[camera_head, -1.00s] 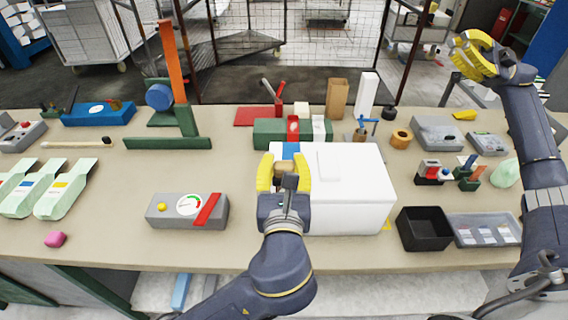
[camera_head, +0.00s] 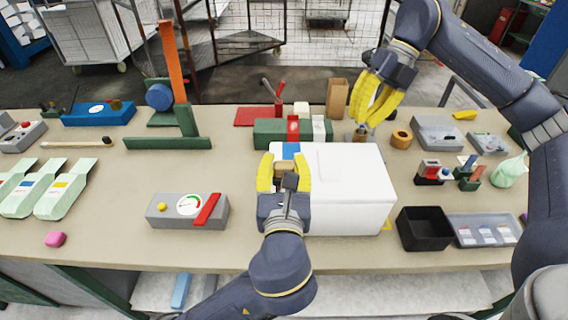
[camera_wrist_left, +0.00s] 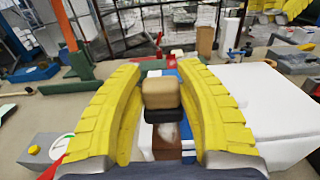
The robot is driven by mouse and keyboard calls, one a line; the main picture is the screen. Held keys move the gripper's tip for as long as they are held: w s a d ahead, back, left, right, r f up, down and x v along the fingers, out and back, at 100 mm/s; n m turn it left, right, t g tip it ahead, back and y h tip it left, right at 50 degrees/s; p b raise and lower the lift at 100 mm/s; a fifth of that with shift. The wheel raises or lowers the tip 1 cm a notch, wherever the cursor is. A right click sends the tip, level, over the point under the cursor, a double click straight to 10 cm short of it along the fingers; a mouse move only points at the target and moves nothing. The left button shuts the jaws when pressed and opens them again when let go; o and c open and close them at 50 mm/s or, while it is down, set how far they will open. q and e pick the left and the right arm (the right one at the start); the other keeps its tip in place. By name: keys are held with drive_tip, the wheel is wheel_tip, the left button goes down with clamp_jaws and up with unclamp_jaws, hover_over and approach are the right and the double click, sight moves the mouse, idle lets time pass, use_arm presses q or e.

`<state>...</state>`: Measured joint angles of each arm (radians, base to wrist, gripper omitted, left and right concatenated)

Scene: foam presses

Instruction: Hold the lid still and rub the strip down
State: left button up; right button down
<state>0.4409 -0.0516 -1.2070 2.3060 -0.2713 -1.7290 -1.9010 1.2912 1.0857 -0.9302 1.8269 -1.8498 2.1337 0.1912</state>
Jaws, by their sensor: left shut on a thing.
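A white box (camera_head: 350,205) with a white lid stands at the middle of the table. A blue strip (camera_head: 290,151) shows on the lid's left part and in the left wrist view (camera_wrist_left: 188,133). My left gripper (camera_head: 284,172) is shut on a tan-topped block (camera_wrist_left: 161,93) above the strip at the lid's left side. The block's lower part is dark and brown; its contact with the strip cannot be made out.
A grey gauge box (camera_head: 175,211) stands left of the white box. A black bin (camera_head: 425,230) and a clear tray (camera_head: 482,243) stand to its right. A green block (camera_head: 268,134) is close behind it. An orange post (camera_head: 172,62) rises at back left.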

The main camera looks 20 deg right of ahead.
sight(367, 160)
drive_tip(key=shift+s+d+f+n+t+h, duration=0.25)
drive_tip(key=shift+d+f+n+h, duration=0.4)
drive_tip(key=shift+h, duration=0.3)
drive_tip(key=shift+s+d+f+n+t+h, duration=0.25)
drive_tip(key=shift+d+f+n+h, duration=0.3)
drive_tip(key=shift+h, duration=0.45)
drive_tip(key=shift+s+d+f+n+t+h, duration=0.15)
drive_tip(key=shift+d+f+n+t+h, duration=0.15)
drive_tip(key=shift+d+f+n+h, duration=0.5)
drive_tip(key=shift+h, duration=0.25)
drive_tip(key=shift+a+f, duration=0.2)
drive_tip(key=shift+f, duration=2.15)
drive_tip(key=shift+s+f, duration=0.1)
drive_tip(key=shift+f, duration=1.6)
use_arm(q)
drive_tip(key=o, duration=0.7)
drive_tip(key=c, duration=0.7)
drive_tip(key=shift+c, duration=0.2)
